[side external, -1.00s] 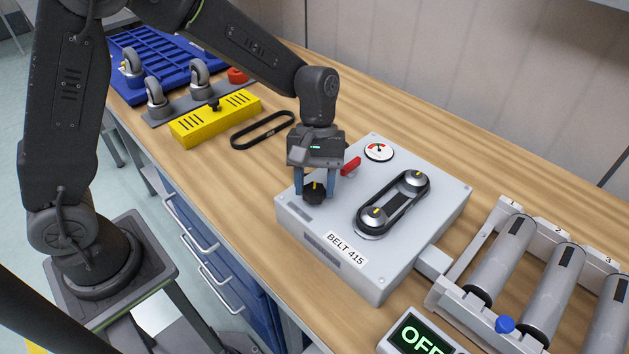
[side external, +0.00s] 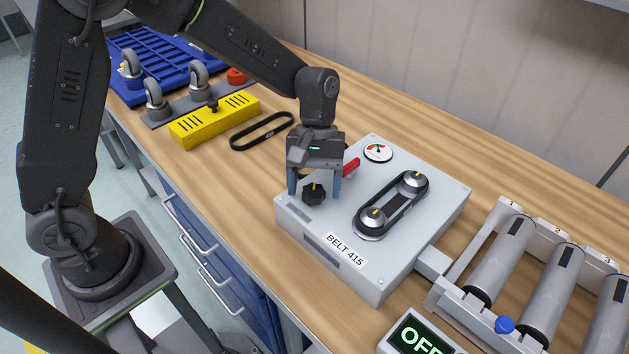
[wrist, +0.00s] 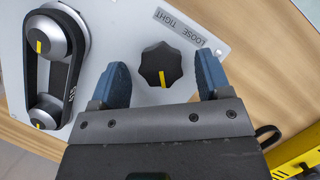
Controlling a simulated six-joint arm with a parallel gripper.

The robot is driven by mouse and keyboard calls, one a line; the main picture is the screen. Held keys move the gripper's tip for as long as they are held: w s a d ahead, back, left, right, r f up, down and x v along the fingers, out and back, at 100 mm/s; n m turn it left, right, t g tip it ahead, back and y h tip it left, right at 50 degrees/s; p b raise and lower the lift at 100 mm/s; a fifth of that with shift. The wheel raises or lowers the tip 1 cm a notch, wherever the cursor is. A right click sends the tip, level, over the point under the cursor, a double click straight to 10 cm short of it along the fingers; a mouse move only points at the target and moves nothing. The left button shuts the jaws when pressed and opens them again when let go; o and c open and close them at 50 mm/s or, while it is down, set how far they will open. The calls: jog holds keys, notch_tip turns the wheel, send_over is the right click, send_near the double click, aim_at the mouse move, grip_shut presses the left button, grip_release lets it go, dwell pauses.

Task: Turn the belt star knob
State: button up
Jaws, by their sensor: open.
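The black star knob (side external: 314,194) with a yellow mark sits on the grey box labelled BELT 415 (side external: 310,236). My gripper (side external: 314,190) is open above it, pointing down, with a blue finger on either side of the knob. In the wrist view the knob (wrist: 160,66) lies between and slightly beyond the fingertips (wrist: 163,72), with a gap on both sides. A LOOSE/TIGHT label (wrist: 180,27) is beside it. The belt (side external: 395,212) runs around two pulleys on the box.
A red lever (side external: 351,166) stands close behind my gripper. A yellow cover (side external: 215,120) and a loose black belt (side external: 262,131) lie to the left. Rollers (side external: 500,255) and a display reading OFF (side external: 420,338) are on the right.

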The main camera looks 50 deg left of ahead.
jog(key=shift+r, duration=0.1)
jog(key=v, duration=1.3)
jog(key=shift+r, duration=0.35)
jog(key=s+a+r+m+t+y, duration=0.1)
jog(key=s+a+m+t, duration=0.2)
jog(key=s, duration=0.6)
jog(key=s+a+r+m+t+y, duration=0.1)
jog(key=s+a+m+t, duration=0.3)
jog(key=s, duration=0.6)
jog(key=shift+a+m+t+y, duration=0.25)
jog(key=shift+m+t+y, duration=0.25)
jog(key=shift+t, duration=0.6)
jog(key=shift+s, duration=0.1)
dwell(0.9)
